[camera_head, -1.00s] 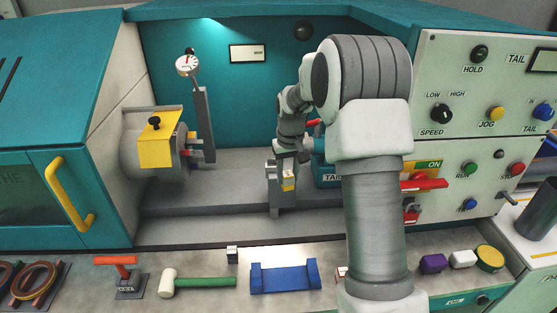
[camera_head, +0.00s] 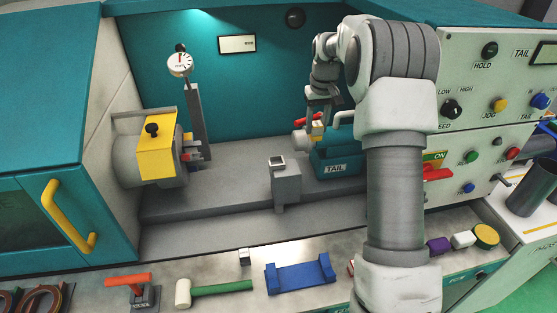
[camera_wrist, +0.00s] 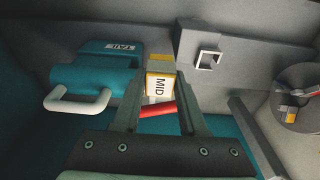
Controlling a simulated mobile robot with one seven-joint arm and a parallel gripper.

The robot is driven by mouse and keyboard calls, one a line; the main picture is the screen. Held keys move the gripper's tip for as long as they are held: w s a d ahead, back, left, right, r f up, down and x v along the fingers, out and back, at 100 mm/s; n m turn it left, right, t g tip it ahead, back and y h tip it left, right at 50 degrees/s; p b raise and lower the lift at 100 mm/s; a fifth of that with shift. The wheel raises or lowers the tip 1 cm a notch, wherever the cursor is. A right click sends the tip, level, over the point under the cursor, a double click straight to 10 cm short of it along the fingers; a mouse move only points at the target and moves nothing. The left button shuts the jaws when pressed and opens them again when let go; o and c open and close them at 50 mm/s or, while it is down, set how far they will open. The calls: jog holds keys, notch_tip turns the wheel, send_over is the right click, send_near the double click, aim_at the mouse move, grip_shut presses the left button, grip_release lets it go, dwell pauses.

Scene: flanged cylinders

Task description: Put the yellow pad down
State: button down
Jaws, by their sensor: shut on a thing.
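My gripper (camera_head: 318,113) is shut on a small yellow pad (camera_head: 317,129) with a white face. It holds the pad up in the air in front of the teal tailstock (camera_head: 338,158). In the wrist view, the pad (camera_wrist: 159,66) sits between the two fingers of my gripper (camera_wrist: 159,80), and its white label reads MID. The grey post (camera_head: 286,183) with a square opening on top stands lower left of the pad, apart from it. It also shows in the wrist view (camera_wrist: 208,59), with the opening empty.
A chuck with a yellow block (camera_head: 157,158) and a dial gauge (camera_head: 180,65) stand at left. The front shelf holds a blue cradle (camera_head: 300,276), a green-handled mallet (camera_head: 215,288), a small block (camera_head: 244,257), and purple, white and round yellow pieces (camera_head: 486,236). A red bar (camera_wrist: 157,110) lies beyond the fingers.

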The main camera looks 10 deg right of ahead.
jog(key=w+a+f, duration=0.1)
jog(key=a+f, duration=0.1)
jog(key=a, duration=0.1)
jog(key=w+a+f+p, duration=0.1)
jog(key=a+f, duration=0.1)
jog(key=a, duration=0.2)
jog(key=w+a+f+p, duration=0.1)
jog(key=a+f, duration=0.2)
jog(key=a, duration=0.1)
jog(key=shift+w, duration=0.15)
jog(key=shift+f+p, duration=0.45)
jog(key=shift+f, duration=1.5)
jog(key=shift+f, duration=0.2)
jog(key=shift+c, duration=2.2)
grip_release()
jog(key=shift+r, duration=0.1)
